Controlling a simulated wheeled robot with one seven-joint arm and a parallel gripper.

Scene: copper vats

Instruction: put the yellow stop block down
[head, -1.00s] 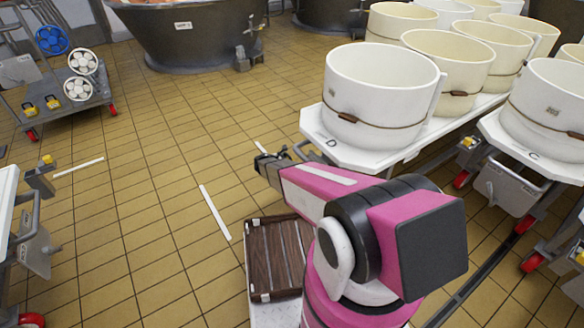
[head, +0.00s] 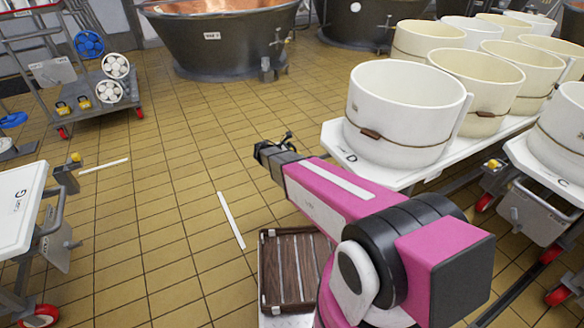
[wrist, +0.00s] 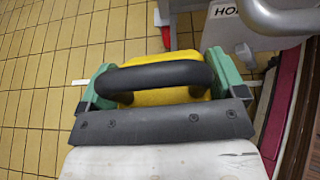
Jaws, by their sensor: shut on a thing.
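The yellow stop block (wrist: 165,97) is in the wrist view, with a black arched handle (wrist: 155,75) across it. My gripper (wrist: 162,80) is shut on it, with one green finger at each side. In the head view my gripper (head: 276,153) is over the tiled floor, left of the white table marked D. The block cannot be made out clearly there. A dark grey plate with screws hides part of it in the wrist view.
White table D (head: 336,140) carries several white tubs on the right. A slatted brown crate (head: 288,272) is below my arm. A cart (head: 98,112) with two yellow blocks stands at the back left, another table (head: 20,205) at the left edge. Tiled floor between is mostly clear.

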